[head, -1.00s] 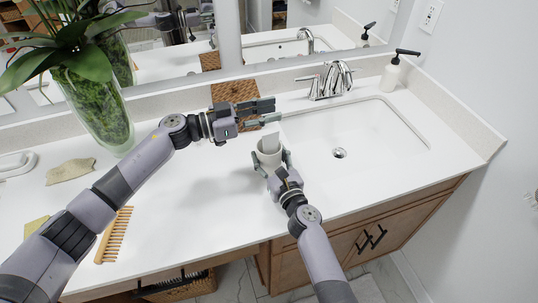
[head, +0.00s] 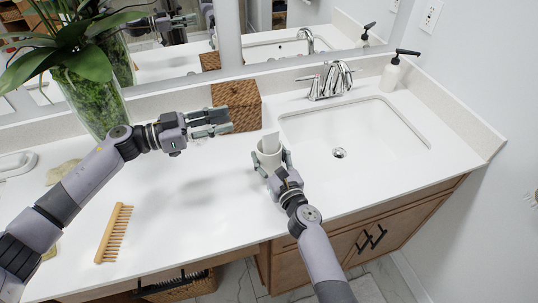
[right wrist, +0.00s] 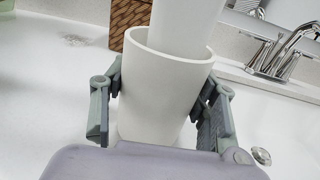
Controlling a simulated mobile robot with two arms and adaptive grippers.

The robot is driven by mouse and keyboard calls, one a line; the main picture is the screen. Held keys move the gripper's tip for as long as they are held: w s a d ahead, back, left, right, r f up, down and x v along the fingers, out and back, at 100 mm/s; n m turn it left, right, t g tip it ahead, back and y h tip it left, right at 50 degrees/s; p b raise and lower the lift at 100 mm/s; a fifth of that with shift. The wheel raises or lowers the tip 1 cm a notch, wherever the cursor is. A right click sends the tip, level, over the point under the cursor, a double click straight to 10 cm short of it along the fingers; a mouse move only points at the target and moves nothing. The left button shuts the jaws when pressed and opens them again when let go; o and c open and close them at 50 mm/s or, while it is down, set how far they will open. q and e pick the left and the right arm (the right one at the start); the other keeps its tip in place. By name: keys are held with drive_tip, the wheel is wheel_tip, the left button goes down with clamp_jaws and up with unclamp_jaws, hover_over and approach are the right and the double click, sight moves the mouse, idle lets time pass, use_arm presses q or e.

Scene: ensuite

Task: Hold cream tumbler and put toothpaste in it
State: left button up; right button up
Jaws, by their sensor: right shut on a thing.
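The cream tumbler (head: 267,161) stands upright at the counter's front, left of the sink. My right gripper (head: 273,163) is shut around its sides; the right wrist view shows the tumbler (right wrist: 160,92) between the two fingers. The white toothpaste tube (head: 270,143) stands in the tumbler, slightly tilted, with its upper part above the rim. In the right wrist view the tube (right wrist: 188,26) enters the tumbler's mouth; its lower end is hidden inside. My left gripper (head: 229,122) is open and empty, above the counter to the left of the tumbler.
A brown woven box (head: 240,107) stands behind the left gripper. The sink (head: 375,135) and faucet (head: 330,80) are to the right, with a soap dispenser (head: 390,75). A plant vase (head: 95,105) stands at left, a wooden comb (head: 114,234) at front left. The counter between is clear.

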drive_tip(key=o, duration=1.4)
drive_tip(key=v, duration=1.2)
drive_tip(key=shift+f, duration=0.1)
